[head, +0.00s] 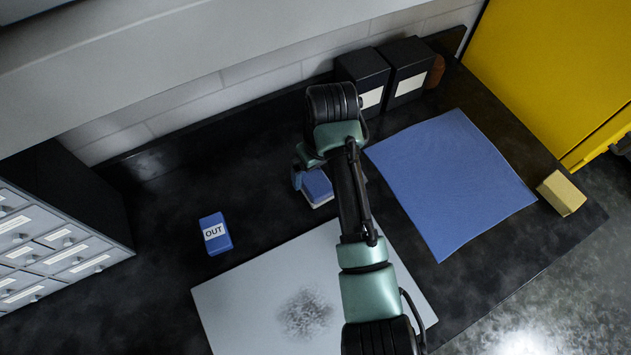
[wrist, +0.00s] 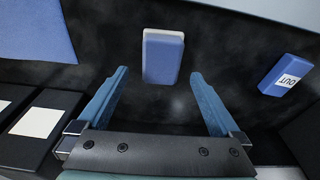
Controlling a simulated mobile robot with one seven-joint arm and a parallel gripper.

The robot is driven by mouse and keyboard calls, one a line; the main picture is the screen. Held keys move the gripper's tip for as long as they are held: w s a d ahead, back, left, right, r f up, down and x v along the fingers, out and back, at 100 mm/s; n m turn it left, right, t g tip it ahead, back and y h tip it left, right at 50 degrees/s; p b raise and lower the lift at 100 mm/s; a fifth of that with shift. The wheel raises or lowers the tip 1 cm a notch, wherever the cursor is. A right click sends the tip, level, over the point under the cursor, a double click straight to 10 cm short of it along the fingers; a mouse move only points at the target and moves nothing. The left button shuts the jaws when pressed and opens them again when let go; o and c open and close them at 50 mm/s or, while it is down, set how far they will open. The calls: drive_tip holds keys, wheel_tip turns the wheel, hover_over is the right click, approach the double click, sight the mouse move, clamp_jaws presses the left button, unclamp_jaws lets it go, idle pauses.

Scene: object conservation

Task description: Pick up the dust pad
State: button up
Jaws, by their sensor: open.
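A small blue pad with a white layer, which looks like the dust pad (head: 318,188), lies on the black counter just behind the pale board. My arm partly covers it in the head view. In the wrist view the blue and white pad (wrist: 163,57) is ahead of my gripper (wrist: 159,76), in line with the gap between the fingers. The blue fingers are open and empty, one to each side of the pad's near end, and I see no contact. In the head view my gripper is mostly hidden by my arm.
A blue block marked OUT (head: 215,233) stands left of the pad. A pale board (head: 240,300) with a dark dusty patch lies in front. A blue cloth (head: 450,180) and yellow block (head: 561,193) are at right. Black boxes (head: 408,70) stand behind; grey drawers (head: 50,250) at left.

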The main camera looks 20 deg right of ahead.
sight(316, 181)
wheel_tip(316, 181, down, 5)
drive_tip(key=shift+w+a+f+p, duration=0.1)
drive_tip(key=shift+w+a+p, duration=0.05)
drive_tip(key=shift+p, duration=0.2)
drive_tip(key=c, duration=1.3)
wheel_tip(316, 181, up, 10)
drive_tip(key=shift+r+b, duration=0.1)
drive_tip(key=shift+b, duration=0.25)
